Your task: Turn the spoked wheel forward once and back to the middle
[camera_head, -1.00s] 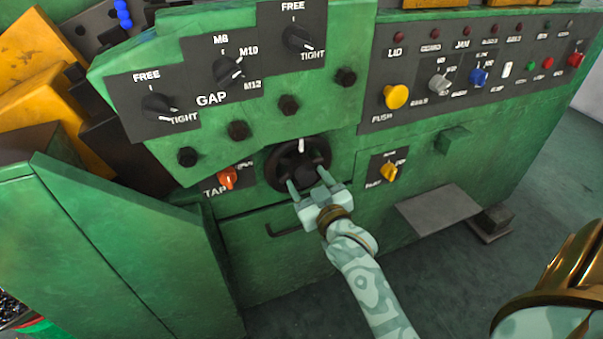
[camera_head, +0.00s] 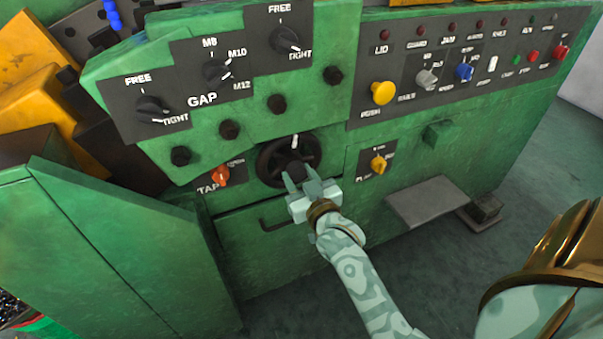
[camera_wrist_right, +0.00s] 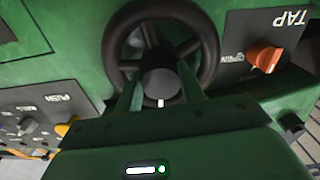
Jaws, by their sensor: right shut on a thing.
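The black spoked wheel (camera_head: 269,164) sits on the green machine's front, with a white mark at its top in the head view. It also shows in the right wrist view (camera_wrist_right: 209,47), with its round hub (camera_wrist_right: 160,84) between my fingers. My right gripper (camera_head: 299,181) reaches the wheel from below and in front. Its two fingers are shut on the wheel's hub, one finger on each side. The fingers hide the lower part of the wheel. My left gripper is not in view.
An orange TAP knob (camera_head: 221,176) is just left of the wheel, and a yellow knob (camera_head: 378,165) is to its right. A grey plate (camera_head: 433,202) juts out at the lower right.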

